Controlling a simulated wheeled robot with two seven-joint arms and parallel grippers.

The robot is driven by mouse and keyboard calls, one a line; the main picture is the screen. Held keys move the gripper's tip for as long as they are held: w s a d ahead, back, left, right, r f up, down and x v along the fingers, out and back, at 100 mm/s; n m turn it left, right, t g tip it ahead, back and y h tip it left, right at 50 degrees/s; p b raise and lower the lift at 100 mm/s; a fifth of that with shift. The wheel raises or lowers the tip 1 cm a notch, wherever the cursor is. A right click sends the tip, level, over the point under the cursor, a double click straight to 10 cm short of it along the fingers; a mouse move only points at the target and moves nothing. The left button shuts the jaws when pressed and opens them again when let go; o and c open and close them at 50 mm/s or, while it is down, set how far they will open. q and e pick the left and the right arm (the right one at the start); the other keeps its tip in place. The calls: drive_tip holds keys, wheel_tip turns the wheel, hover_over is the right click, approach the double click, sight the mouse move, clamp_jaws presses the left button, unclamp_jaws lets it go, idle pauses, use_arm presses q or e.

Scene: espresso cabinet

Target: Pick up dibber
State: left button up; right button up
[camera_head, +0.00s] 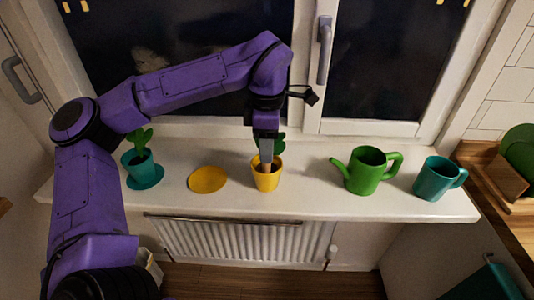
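A yellow pot (266,181) with a green plant (279,146) stands on the white windowsill. A small light-brown piece (266,167), perhaps the dibber's lower part, shows at the pot's mouth just under my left gripper (267,158). The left gripper points straight down over the pot and covers much of its opening and part of the plant. Its fingers are seen edge-on, so I cannot tell whether they are open or shut on the brown piece. My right gripper is not in view.
A teal pot (139,160) with a plant stands left on a teal saucer (145,184). A yellow saucer (208,179) lies between the pots. A green watering can (368,172) and a teal mug (433,180) stand right. Window and handle (325,50) rise behind the sill (315,205).

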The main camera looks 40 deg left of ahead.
use_arm(q)
drive_tip(key=shift+w+f, duration=0.2)
drive_tip(key=shift+f, duration=0.6)
drive_tip(key=shift+a+f, duration=0.1)
drive_tip(key=shift+f, duration=0.1)
drive_tip(key=shift+s+r, duration=0.1)
drive_tip(key=shift+s, duration=0.25)
drive_tip(key=shift+w, duration=0.1)
clamp_jaws()
